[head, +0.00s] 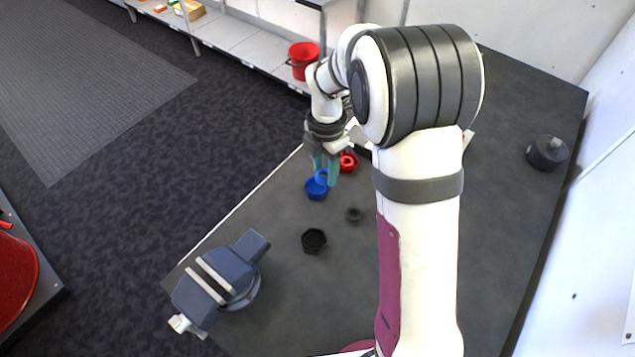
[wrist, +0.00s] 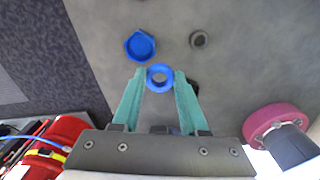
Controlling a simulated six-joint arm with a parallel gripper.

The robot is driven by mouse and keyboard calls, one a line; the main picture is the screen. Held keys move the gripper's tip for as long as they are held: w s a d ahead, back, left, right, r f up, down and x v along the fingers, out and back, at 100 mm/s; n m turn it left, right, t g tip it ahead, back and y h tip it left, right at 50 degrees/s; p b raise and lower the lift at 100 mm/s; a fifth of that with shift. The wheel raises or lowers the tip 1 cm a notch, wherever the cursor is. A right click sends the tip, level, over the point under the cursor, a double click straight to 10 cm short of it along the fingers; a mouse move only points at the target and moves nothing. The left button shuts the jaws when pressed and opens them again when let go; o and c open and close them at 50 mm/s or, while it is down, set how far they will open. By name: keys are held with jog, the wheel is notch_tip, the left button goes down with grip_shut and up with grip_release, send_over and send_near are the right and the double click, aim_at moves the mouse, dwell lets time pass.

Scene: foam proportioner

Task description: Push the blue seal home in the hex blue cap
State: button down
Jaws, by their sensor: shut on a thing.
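The blue hex cap (head: 316,192) lies on the dark table with its hollow side up, and it also shows in the wrist view (wrist: 139,46). The blue seal (wrist: 159,67) is a small ring held between the two green fingertips of my gripper (wrist: 159,79). In the head view my gripper (head: 325,174) is just above and beside the blue cap, with the blue seal (head: 321,178) at its tips. In the wrist view the seal is offset below and right of the cap, not over its middle. Its exact height above the cap cannot be told.
A red cap (head: 348,163) lies close behind the gripper. A black hex cap (head: 313,241) and a black ring (head: 354,215) lie nearer the front. A blue-grey vise (head: 222,278) stands at the table's left corner. The table right of my arm is mostly clear.

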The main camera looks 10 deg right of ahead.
jog(key=shift+m, duration=0.3)
jog(key=shift+w+a+f, duration=0.15)
jog(key=shift+w+f, duration=0.45)
jog(key=shift+f, duration=0.7)
jog(key=shift+w+a+f, duration=0.2)
jog(key=shift+w+f, duration=0.45)
jog(key=shift+f, duration=0.6)
jog(key=shift+w+a+f, duration=0.15)
jog(key=shift+w+f, duration=0.45)
jog(key=shift+f, duration=0.7)
jog(key=shift+c, duration=0.2)
grip_release()
notch_tip(320, 180, up, 6)
